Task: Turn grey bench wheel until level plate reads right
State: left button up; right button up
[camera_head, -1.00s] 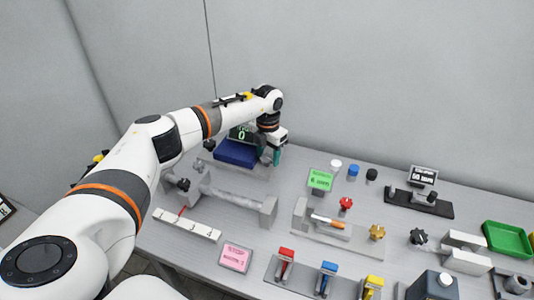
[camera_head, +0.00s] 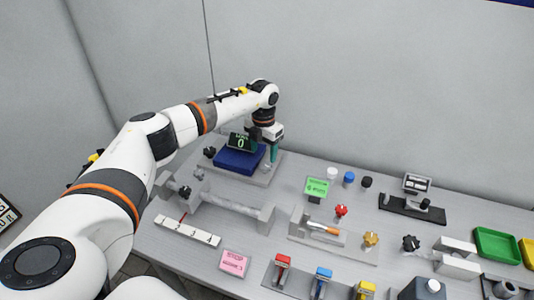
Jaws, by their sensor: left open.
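A white plate (camera_head: 187,231) with numbers and a small red pointer near its left end lies at the bench's left front. Behind it a grey bar mechanism (camera_head: 232,204) has a dark knob (camera_head: 185,192) at its left end. A small grey knob (camera_head: 198,174) is a little farther back. Which of these is the grey wheel is not clear. My left gripper (camera_head: 271,154) is open, pointing down beside the right end of a blue block (camera_head: 239,160). Nothing shows between its fingers. My right gripper is out of view.
A display reading 0 (camera_head: 240,142) stands behind the blue block. A pink card (camera_head: 234,262) lies in front.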

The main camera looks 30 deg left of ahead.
aim_at(266, 165)
pick_arm(q)
jog(key=r, duration=0.1)
jog(key=r+p, duration=0.1)
jog(key=r, duration=0.1)
jog(key=shift+d, duration=0.25)
jog(key=shift+w+d+r+p, duration=0.15)
jog(key=shift+d+p, duration=0.05)
jog(key=shift+p, duration=0.1)
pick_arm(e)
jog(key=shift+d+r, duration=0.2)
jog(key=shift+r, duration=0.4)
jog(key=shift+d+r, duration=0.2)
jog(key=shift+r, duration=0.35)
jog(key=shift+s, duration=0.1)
